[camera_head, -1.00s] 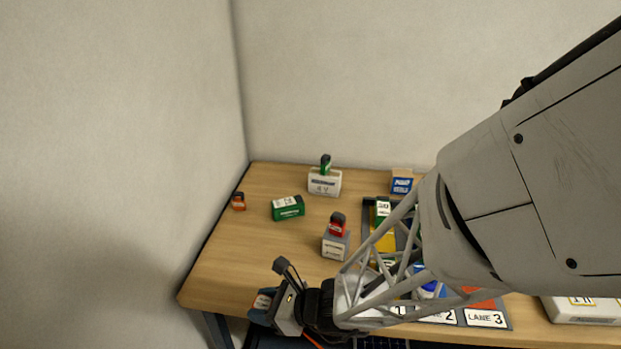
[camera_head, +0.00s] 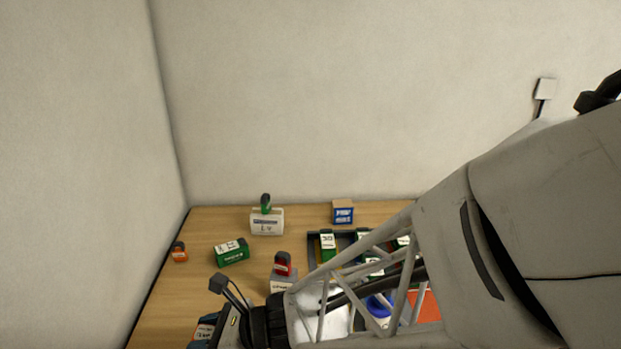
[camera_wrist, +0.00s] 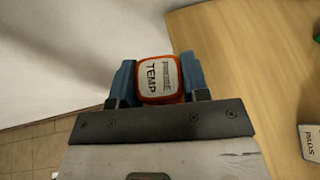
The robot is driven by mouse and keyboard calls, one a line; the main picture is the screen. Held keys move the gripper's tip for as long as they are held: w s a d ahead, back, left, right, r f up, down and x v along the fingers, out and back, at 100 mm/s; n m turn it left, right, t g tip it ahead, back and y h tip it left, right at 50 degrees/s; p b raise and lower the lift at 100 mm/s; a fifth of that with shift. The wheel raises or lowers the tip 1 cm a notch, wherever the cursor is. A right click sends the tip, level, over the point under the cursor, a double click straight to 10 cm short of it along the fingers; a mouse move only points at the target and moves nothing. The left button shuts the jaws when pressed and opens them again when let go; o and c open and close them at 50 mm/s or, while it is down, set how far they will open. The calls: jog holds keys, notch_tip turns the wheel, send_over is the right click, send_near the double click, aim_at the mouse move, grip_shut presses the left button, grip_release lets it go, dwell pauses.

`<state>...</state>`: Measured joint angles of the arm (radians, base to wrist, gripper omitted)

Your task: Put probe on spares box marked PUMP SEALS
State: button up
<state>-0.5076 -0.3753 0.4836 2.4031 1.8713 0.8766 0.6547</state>
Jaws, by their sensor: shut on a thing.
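The probe (camera_wrist: 160,78) is orange with a white label reading TEMP and a second, harder-to-read word. My gripper (camera_wrist: 158,82) is shut on it, between two blue fingers, in the wrist view. In the head view my gripper (camera_head: 205,333) is at the bottom edge, partly cut off, near the table's left side. A small cardboard-coloured box with a blue label (camera_head: 343,214) stands at the back of the table; its lettering is too small to read surely. It may be the PUMP SEALS box. Its top looks bare, and my gripper is well apart from it.
A white box (camera_head: 267,227) carries a green-and-black item. A grey box (camera_head: 282,286) carries a red item. A green box (camera_head: 231,254) and a small orange item (camera_head: 180,254) are at left. A tray (camera_head: 313,247) holds green items, partly hidden by my arm. Bare wood lies between.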

aim_at(206, 330)
notch_tip(206, 330, up, 4)
jog(key=shift+r, duration=0.25)
jog(key=shift+w+d+r, duration=0.1)
jog(key=shift+w+r, duration=0.05)
jog(key=shift+w, duration=0.15)
jog(key=w+d+m+t+h, duration=0.15)
jog(key=w+d, duration=0.25)
jog(key=w, duration=0.4)
jog(key=w+d+m+t, duration=0.1)
jog(key=w+d+t, duration=0.1)
jog(key=w+d, duration=0.5)
jog(key=w+d+m+t, duration=0.1)
jog(key=w+d+m, duration=0.1)
jog(key=w, duration=0.8)
jog(key=w+d+m+t+h, duration=0.1)
jog(key=w+d+t, duration=0.1)
jog(key=w+d, duration=0.65)
jog(key=w+d+m+t+h, duration=0.15)
jog(key=w+d, duration=0.35)
jog(key=d, duration=0.6)
jog(key=f, duration=0.5)
jog(key=shift+w+d+f, duration=0.1)
jog(key=shift+w+d, duration=0.2)
jog(key=shift+w, duration=0.15)
